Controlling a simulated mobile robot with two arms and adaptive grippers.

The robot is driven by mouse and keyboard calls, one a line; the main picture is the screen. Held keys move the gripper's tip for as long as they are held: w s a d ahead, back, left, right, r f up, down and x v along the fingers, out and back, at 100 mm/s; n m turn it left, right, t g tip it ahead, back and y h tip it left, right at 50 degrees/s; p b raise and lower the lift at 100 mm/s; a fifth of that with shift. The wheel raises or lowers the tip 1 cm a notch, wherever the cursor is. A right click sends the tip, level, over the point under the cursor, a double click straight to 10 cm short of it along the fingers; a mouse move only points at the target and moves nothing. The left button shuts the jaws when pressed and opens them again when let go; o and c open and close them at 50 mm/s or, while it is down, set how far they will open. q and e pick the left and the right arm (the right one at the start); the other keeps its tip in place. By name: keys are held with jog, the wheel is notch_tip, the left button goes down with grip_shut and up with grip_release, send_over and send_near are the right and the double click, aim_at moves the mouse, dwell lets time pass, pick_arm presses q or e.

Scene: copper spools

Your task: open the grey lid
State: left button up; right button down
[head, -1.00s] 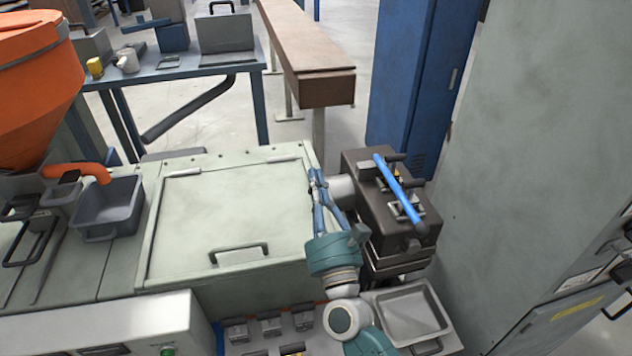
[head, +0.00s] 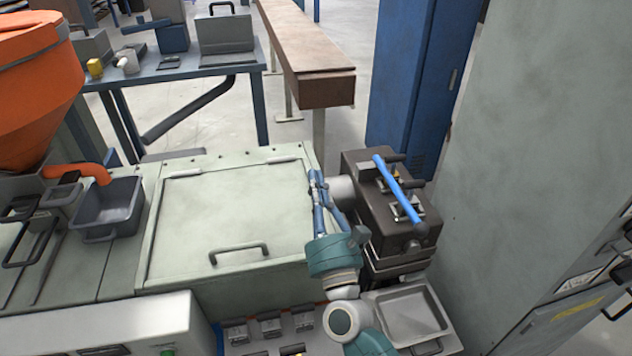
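The grey lid (head: 225,205) is a large flat pale grey-green panel on top of the machine housing. It lies flat and closed, with hinges along its far edge. Its dark grey handle (head: 238,250) stands near the front edge. My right gripper (head: 318,178) is beside the lid's right edge, between it and the dark brown machine block, away from the handle. Its blue fingers point to the far side, and the gap between their tips is too small to judge. My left gripper is not in view.
The dark brown block (head: 392,215) with a blue bar (head: 398,188) stands close to my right gripper. A metal tray (head: 410,315) is at the front right. A grey bin (head: 108,208) sits left of the lid under an orange hopper (head: 35,90). The lid's top is clear.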

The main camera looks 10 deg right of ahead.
jog(key=v, duration=1.2)
jog(key=s+a+f+n+g+y, duration=0.2)
jog(key=a+f+n+g+y, duration=0.25)
jog(key=n, duration=0.75)
jog(key=s+a+f+n+g+y, duration=0.1)
jog(key=a+f+n+g+y, duration=0.35)
jog(key=n, duration=0.75)
jog(key=s+d+f+n+g+h, duration=0.95)
jog(key=s+d+f+n, duration=0.45)
jog(key=s+d, duration=0.35)
notch_tip(320, 180, down, 26)
jog(key=s+a+g, duration=0.1)
jog(key=s+g, duration=0.1)
jog(key=s+d+f+g+b, duration=0.1)
jog(key=s+d+f, duration=0.2)
jog(key=s+f, duration=1.3)
jog(key=shift+s+f+b, duration=0.3)
jog(key=shift+s+f, duration=0.1)
jog(key=shift+s, duration=0.3)
